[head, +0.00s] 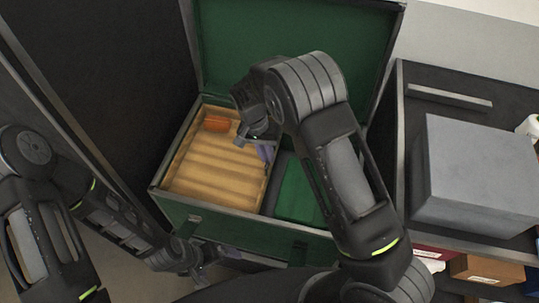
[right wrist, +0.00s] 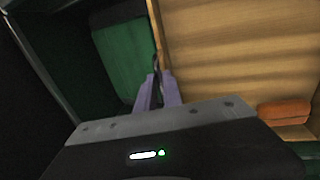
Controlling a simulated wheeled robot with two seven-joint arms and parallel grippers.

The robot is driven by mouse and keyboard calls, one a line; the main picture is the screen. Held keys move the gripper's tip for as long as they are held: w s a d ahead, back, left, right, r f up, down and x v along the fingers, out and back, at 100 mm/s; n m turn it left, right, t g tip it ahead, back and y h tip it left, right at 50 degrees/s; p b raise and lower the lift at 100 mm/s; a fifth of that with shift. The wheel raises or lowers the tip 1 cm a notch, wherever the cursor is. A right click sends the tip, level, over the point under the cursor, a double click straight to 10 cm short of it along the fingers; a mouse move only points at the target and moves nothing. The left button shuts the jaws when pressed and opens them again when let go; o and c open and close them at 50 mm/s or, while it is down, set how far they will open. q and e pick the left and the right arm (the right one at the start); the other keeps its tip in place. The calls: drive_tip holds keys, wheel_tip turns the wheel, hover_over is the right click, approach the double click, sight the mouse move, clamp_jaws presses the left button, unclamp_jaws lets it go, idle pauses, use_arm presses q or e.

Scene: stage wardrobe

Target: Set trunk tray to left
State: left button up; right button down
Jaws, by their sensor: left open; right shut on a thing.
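The green trunk (head: 171,202) stands open, its lid raised at the back. The wooden trunk tray (head: 205,180) sits in the left part of the trunk and also fills the right of the right wrist view (right wrist: 235,60). My right gripper (head: 265,153) is shut on the tray's right wall, with its purple fingers (right wrist: 157,92) on either side of it. My left gripper (head: 228,255) is open and empty, low at the trunk's front. My right arm hides part of the trunk's right side.
An orange object (head: 217,123) lies in the tray's back left corner. Green cloth (head: 298,190) lies in the trunk's open right part. A dark cabinet (head: 449,97) with a grey box (head: 475,165) stands at the right. A dark panel (head: 95,70) stands close at the left.

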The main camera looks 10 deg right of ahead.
drive_tip(key=shift+w+a, duration=0.15)
drive_tip(key=shift+a, duration=0.15)
drive_tip(key=c, duration=1.6)
unclamp_jaws()
drive_tip(key=shift+o, duration=0.6)
drive_tip(key=shift+r, duration=0.1)
drive_tip(key=v, duration=0.7)
drive_tip(key=shift+r, duration=0.35)
